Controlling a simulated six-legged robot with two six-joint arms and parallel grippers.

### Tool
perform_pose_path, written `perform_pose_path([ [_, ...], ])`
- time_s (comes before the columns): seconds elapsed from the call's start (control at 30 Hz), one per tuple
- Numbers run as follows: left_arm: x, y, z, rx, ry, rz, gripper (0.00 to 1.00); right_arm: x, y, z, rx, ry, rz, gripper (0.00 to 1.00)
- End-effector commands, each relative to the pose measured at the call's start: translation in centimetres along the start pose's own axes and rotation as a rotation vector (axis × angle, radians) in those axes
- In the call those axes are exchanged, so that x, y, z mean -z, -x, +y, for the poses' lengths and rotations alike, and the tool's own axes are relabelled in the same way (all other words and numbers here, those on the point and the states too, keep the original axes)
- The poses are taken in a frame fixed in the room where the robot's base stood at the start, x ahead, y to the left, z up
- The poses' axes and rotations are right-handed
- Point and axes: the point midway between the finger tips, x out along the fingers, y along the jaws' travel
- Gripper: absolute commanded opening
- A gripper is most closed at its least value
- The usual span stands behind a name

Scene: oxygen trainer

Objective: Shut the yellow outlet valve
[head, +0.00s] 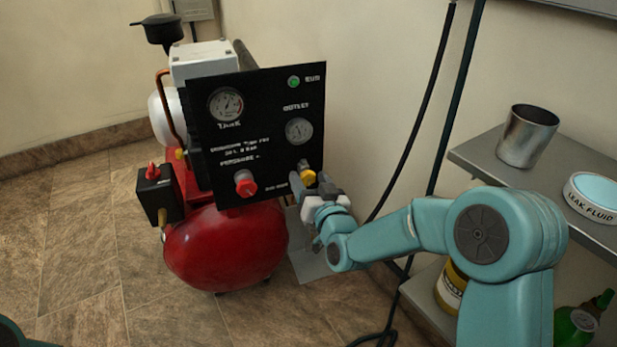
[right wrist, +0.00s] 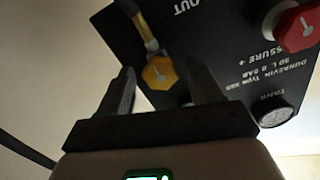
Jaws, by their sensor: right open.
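The yellow outlet valve (head: 308,177) is a small knob low on the right side of the black panel (head: 262,82). My right gripper (head: 316,188) is right at it and partly covers it in the head view. In the right wrist view the yellow knob (right wrist: 159,73) lies between the two open fingers (right wrist: 161,78), ahead of the palm. A gap shows on both sides of it; I cannot tell whether the fingertips reach around it. My left gripper is not in view.
A red knob (head: 245,183) sits left of the yellow valve, above the red tank (head: 225,245). A grey shelf (head: 490,157) at right holds a metal cup (head: 526,136) and a leak fluid tub (head: 592,196). A dark hose (head: 420,130) hangs by the wall.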

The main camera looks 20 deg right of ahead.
Motion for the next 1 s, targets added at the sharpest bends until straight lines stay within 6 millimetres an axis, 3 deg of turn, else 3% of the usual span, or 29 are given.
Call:
perform_pose_path([
  [0.37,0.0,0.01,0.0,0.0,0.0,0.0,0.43,0.03,0.28,-0.03,0.0,0.0,0.0,0.65],
  [0.53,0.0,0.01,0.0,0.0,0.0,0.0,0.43,0.03,0.23,-0.03,0.0,0.0,0.0,0.13],
  [0.57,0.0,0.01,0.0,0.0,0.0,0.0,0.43,0.03,0.21,-0.03,0.0,0.0,0.0,0.08],
  [1.0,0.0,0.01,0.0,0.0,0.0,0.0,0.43,0.04,-0.03,0.01,0.0,-0.088,0.001,0.09],
])
